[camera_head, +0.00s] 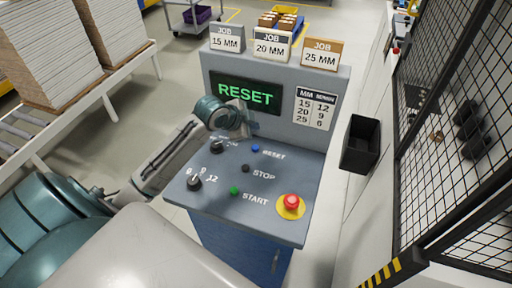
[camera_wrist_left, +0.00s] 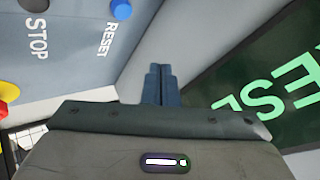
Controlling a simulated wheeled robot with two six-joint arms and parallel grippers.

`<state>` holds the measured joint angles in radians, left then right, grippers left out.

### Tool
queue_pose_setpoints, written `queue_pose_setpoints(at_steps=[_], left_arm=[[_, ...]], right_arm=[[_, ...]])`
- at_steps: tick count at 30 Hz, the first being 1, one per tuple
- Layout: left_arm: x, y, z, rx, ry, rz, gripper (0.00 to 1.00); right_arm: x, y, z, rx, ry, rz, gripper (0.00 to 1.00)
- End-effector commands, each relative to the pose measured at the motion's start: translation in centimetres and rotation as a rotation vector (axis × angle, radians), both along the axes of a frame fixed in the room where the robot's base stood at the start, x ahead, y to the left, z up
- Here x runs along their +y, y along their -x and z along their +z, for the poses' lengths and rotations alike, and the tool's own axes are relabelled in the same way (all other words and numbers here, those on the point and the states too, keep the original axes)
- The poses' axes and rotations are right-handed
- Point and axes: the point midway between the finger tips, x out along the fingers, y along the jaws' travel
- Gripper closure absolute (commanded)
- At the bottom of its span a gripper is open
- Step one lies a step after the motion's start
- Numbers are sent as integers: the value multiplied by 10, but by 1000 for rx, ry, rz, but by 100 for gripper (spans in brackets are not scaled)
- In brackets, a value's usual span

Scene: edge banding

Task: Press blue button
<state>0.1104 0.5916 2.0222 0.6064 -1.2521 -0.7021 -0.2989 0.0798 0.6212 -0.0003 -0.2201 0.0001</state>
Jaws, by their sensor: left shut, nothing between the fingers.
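The blue button (camera_head: 255,148) is on the grey control panel (camera_head: 262,178), beside the word RESET. In the left wrist view the blue button (camera_wrist_left: 121,10) shows at the top edge, partly cut off. My left gripper (camera_head: 252,127) is shut and empty, over the back of the panel in front of the display. In the left wrist view its closed fingers (camera_wrist_left: 160,72) are below and to the right of the blue button, apart from it in the picture. The display (camera_head: 246,93) reads RESET in green. My right gripper is not in view.
A black STOP button (camera_head: 245,168), a green START button (camera_head: 234,190), a red emergency button (camera_head: 291,202) and a dark knob (camera_head: 194,183) share the panel. A black bin (camera_head: 361,143) hangs at right, near a mesh fence (camera_head: 455,110). Stacked boards (camera_head: 50,45) stand at left.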

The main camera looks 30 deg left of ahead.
Motion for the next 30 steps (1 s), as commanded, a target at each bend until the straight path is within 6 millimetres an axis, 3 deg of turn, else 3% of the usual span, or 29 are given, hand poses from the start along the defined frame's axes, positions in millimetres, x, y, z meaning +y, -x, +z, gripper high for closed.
queue_pose_setpoints(at_steps=[1, 8, 15, 30], left_arm=[[0, 0, -15, -2, 0, -1, 100], [0, 0, -47, -2, 0, -1, 100], [0, 0, -63, -1, 0, 0, 100], [0, 0, -64, -1, 0, 0, 100]], right_arm=[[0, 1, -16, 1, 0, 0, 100], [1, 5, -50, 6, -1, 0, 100], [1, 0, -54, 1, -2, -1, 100], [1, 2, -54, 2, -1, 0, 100]])
